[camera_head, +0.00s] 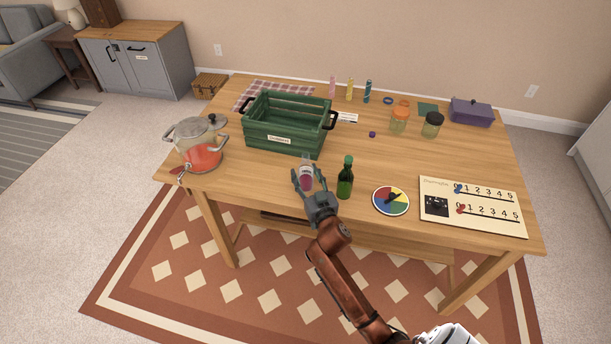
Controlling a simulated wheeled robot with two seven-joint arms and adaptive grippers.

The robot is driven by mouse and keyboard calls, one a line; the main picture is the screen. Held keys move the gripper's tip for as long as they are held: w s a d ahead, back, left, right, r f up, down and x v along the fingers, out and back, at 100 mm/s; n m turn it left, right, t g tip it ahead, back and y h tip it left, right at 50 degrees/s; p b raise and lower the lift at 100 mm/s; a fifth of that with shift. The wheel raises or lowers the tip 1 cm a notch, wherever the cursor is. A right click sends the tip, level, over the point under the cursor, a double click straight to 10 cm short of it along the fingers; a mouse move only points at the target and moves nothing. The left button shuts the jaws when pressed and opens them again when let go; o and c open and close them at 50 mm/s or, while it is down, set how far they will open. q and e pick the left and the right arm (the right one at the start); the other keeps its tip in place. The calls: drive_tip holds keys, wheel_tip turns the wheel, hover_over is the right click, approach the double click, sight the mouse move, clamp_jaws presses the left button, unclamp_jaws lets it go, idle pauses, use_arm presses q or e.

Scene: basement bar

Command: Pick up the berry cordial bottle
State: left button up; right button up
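A small clear bottle with purple-pink contents (306,183), which looks like the berry cordial bottle, stands near the front edge of the wooden table. My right gripper (310,175) reaches in from the front, with its fingers spread on either side of this bottle. A gap shows between the bottle and the right-hand finger, so the gripper looks open. The gripper's palm hides the foot of the bottle, and its label cannot be read. My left gripper is out of view.
A dark green bottle (345,180) stands close to the right of the gripper. A colour wheel (391,201) and a number board (480,222) lie at right.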

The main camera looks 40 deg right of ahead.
drive_tip(key=c, duration=0.9)
drive_tip(key=shift+c, duration=0.5)
drive_tip(key=shift+r, duration=0.1)
